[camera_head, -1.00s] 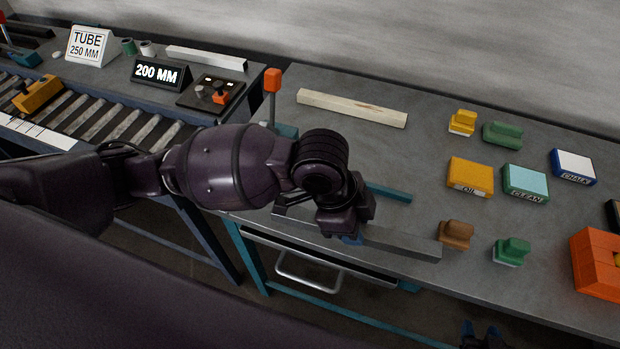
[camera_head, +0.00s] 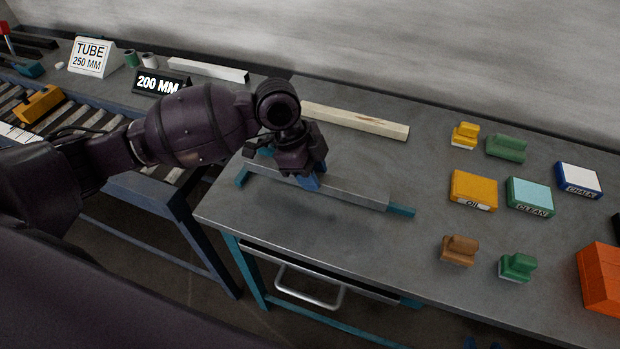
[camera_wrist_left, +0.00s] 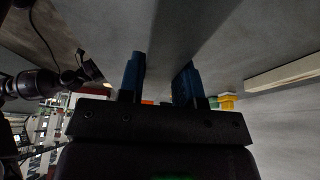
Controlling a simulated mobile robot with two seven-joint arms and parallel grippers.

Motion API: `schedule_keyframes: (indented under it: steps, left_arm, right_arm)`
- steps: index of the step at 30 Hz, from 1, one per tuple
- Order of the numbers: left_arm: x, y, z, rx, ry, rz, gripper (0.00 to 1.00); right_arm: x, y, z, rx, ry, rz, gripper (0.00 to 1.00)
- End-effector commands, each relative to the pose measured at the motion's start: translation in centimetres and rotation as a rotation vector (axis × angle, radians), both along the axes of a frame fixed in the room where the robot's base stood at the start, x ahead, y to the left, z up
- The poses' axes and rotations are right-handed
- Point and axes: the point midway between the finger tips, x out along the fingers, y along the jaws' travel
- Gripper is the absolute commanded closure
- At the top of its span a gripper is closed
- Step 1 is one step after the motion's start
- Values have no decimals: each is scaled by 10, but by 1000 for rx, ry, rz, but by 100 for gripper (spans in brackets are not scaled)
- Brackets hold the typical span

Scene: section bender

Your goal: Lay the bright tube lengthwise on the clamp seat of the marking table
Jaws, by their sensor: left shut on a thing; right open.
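The bright tube (camera_head: 355,195) is a long grey square bar, seen in the head view at the left of the marking table. My left gripper (camera_head: 311,182) is shut on it near its middle, with blue fingers. The tube lines up lengthwise with the teal clamp seat (camera_head: 402,210), whose ends show beyond and beside it. The tube hides most of the seat, and I cannot tell if they touch. In the left wrist view, the blue fingers (camera_wrist_left: 160,80) stand either side of a dark grey band. My right gripper (camera_head: 482,344) barely shows at the bottom edge, open.
A pale wooden bar (camera_head: 355,121) lies behind the seat. To the right stand the yellow OIL block (camera_head: 473,190), the CLEAN block (camera_head: 530,196), several small stamp-like blocks and an orange box (camera_head: 602,280). The table's front middle is clear.

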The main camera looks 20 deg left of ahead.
Motion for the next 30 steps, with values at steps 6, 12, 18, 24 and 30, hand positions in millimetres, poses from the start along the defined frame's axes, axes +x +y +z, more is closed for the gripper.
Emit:
schedule_keyframes:
  steps: [6, 12, 18, 24, 30]
  left_arm:
    - [9, 9, 0, -1, -2, 0, 100]
    - [9, 9, -22, -2, 2, 2, 100]
    - [9, 9, -35, -1, -1, 2, 100]
    - [9, 9, -34, -1, -3, 1, 100]
    - [9, 9, -39, -1, -1, 2, 100]
  right_arm:
    - [-2, -1, -3, -3, 6, 1, 57]
    - [-6, -2, -8, -3, 16, 0, 57]
    - [-6, -1, -9, -3, 18, 0, 57]
    - [-5, -1, -8, -3, 15, 0, 57]
    - [-5, -1, -8, -3, 14, 1, 57]
